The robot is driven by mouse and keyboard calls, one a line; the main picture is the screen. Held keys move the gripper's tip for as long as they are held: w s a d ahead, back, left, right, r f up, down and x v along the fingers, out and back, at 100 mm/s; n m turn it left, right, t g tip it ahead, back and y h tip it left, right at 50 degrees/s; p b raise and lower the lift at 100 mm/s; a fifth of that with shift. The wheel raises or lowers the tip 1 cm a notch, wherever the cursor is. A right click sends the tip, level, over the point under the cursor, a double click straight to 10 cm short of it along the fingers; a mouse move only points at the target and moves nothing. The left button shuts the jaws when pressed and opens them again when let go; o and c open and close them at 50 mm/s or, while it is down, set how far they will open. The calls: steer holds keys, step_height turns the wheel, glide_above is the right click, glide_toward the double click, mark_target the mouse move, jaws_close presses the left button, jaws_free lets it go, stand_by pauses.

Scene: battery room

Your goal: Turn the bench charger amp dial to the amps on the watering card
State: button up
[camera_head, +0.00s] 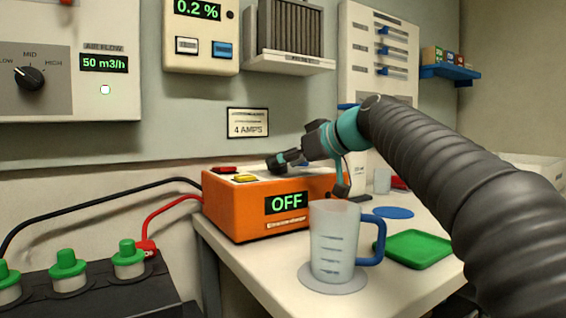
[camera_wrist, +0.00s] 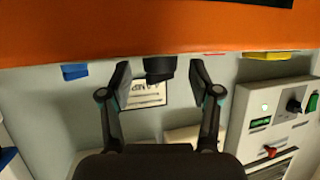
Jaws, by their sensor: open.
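The orange bench charger (camera_head: 235,210) stands on the bench, its front display (camera_head: 286,203) reading OFF. My gripper (camera_head: 284,160) is over the charger's top in the head view. In the wrist view my gripper (camera_wrist: 160,73) is open, with one finger on each side of a dark knob, likely the amp dial (camera_wrist: 159,66), at the charger's edge. Gaps show between knob and fingers. The dial's setting cannot be read, and I cannot make the dial out in the head view. A wall card (camera_head: 248,122) reads 4 AMPS; its top line is too small to read.
A measuring jug (camera_head: 334,240) with a blue handle stands before the charger. A green tray (camera_head: 416,249) and a blue disc (camera_head: 394,212) lie to its right. Red (camera_head: 223,169) and yellow (camera_head: 245,179) pieces sit on the charger. Green-capped batteries (camera_head: 95,290) are lower left, with cables.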

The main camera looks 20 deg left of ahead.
steer(key=shift+w+a+f, duration=0.25)
steer(key=shift+a, duration=0.25)
steer(key=c, duration=1.1)
steer(key=shift+c, duration=0.2)
steer(key=shift+s+t, duration=0.1)
steer(key=shift+t, duration=0.2)
steer(key=shift+s+a+r+m+t+h, duration=0.1)
steer(key=shift+m+t+h, duration=0.4)
steer(key=shift+m+t, duration=0.4)
steer(key=shift+s+a+r+m+t+h+p, duration=0.1)
steer(key=shift+a+m+t+h+p, duration=0.05)
steer(key=shift+m+t+h+p, duration=1.75)
steer(key=shift+m+h, duration=0.4)
steer(key=shift+m, duration=0.4)
steer(key=shift+f+m+h, duration=0.2)
steer(key=shift+m+h, duration=0.2)
